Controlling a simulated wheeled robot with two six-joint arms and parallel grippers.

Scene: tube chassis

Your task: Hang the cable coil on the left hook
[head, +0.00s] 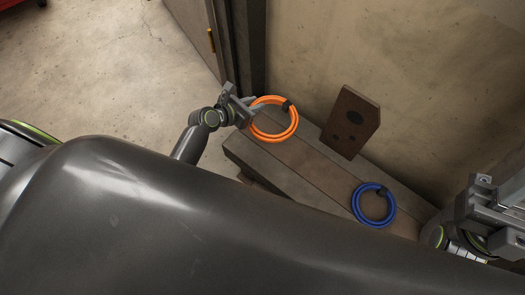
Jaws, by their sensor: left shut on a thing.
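An orange cable coil (293,126) with a dark wrap at its top hangs from my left gripper (251,104). The gripper is shut on the coil's upper left side, and the coil appears above the wooden bench (308,164). A blue cable coil (357,205) with a dark wrap lies at the bench's right end. A brown board (352,104) by the wall, right of the orange coil, has dark round spots. No hook shape can be made out clearly. My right gripper (490,208) is at the right edge, partly cut off; its jaws are unclear.
The beige wall (420,70) rises behind the bench. A dark cabinet or door (205,40) with an orange handle stands at the upper left of the bench. Open concrete floor (100,80) fills the left. The bench between the two coils is clear.

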